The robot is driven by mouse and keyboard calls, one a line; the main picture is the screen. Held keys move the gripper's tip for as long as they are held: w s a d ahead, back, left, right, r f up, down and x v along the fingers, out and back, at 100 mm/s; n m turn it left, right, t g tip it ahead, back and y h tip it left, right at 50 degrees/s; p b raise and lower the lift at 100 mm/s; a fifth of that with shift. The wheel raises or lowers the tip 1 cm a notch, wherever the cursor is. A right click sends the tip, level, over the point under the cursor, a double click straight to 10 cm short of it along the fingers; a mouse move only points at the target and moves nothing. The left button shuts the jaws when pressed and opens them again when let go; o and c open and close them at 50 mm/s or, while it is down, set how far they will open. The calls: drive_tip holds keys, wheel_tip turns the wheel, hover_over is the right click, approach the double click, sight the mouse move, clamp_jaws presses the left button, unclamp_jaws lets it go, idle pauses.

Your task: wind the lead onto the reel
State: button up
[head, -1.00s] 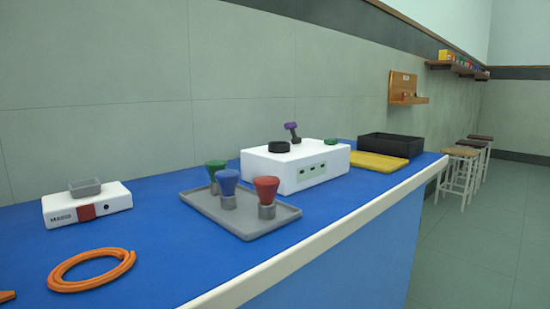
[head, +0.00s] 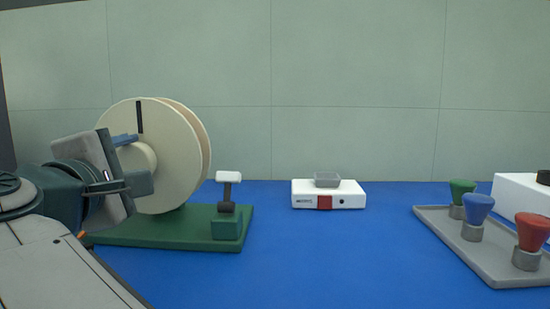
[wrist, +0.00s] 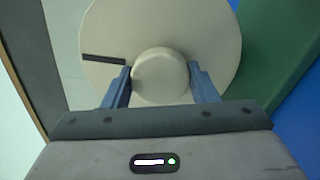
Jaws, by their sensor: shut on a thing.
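A cream reel (head: 178,137) stands upright on a green base (head: 165,229) at the left of the head view. A black mark (head: 139,117) is on its face, near the top; in the wrist view this mark (wrist: 103,59) points left of the hub. My gripper (wrist: 161,78) is shut on the reel's round central hub (wrist: 160,74), one blue finger on each side. In the head view my gripper (head: 134,160) covers part of the reel's face. No lead shows on the visible face. A tiny orange spot (head: 82,234) shows beside my arm; I cannot tell what it is.
A small post with a white top (head: 228,177) stands on the base's right end. A white box (head: 350,199) with a grey dish is behind. A grey tray (head: 450,235) with several coloured-handled pieces is at the right. Blue bench between is clear.

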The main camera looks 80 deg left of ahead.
drive_tip(key=o, duration=1.4)
drive_tip(key=shift+a, duration=0.1)
drive_tip(key=shift+d+r, duration=0.1)
drive_tip(key=shift+d, duration=0.5)
drive_tip(key=d, duration=0.4)
drive_tip(key=s+d, duration=0.1)
drive_tip(key=d, duration=0.1)
drive_tip(key=shift+d+p, duration=0.15)
drive_tip(key=shift+p, duration=0.2)
